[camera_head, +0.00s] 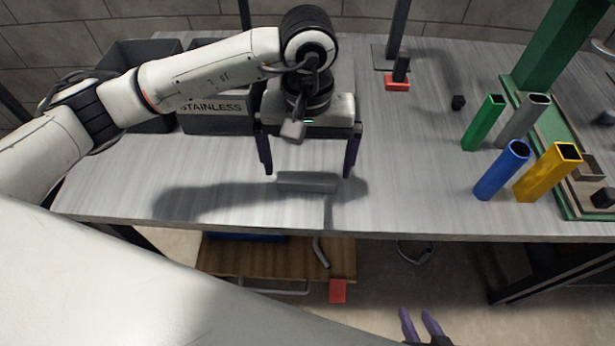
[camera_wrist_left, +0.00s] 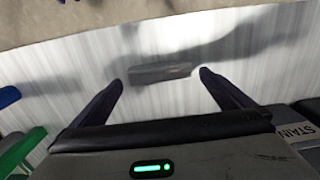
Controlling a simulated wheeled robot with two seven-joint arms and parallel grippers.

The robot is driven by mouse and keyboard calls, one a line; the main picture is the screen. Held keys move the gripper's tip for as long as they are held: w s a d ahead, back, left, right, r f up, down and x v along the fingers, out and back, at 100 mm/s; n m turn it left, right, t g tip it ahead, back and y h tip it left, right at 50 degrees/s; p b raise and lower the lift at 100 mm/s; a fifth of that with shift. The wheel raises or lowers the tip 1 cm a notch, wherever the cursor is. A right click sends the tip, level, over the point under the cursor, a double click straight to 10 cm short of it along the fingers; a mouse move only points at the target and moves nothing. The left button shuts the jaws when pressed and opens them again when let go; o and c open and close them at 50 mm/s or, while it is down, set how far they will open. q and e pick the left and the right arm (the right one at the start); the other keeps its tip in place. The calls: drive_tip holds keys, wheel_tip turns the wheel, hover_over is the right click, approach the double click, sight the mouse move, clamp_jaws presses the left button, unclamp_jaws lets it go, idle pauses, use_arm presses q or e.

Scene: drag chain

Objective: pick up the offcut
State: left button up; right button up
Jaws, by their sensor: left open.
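The offcut, a short grey metal piece (camera_head: 307,182), lies flat on the workbench close to its front edge. In the left wrist view the offcut (camera_wrist_left: 160,73) lies between the fingertips, with a gap on each side. My left gripper (camera_head: 308,173) is open and empty, pointing down above the offcut, one dark finger towards each end. It also shows in the left wrist view (camera_wrist_left: 160,77). Only the dark purple fingers of my right gripper (camera_head: 416,311) show at the bottom of the head view, away from the bench; its opening is unclear.
A grey bin labelled STAINLESS (camera_head: 215,117) stands behind my left arm. Green (camera_head: 484,122), grey (camera_head: 522,121), blue (camera_head: 501,170) and yellow (camera_head: 548,173) tubes stand at the right. A red block (camera_head: 397,84) is at the back. The bench (camera_head: 420,185) between is clear.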

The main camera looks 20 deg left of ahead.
sight(308, 177)
use_arm(q)
drive_tip(key=shift+f, duration=1.6)
drive_tip(key=shift+c, duration=0.4)
drive_tip(key=c, duration=0.9)
drive_tip(key=shift+s+r+b, duration=0.1)
drive_tip(key=shift+r+b, duration=0.25)
drive_tip(key=shift+r, duration=4.7)
drive_tip(key=shift+c, duration=0.2)
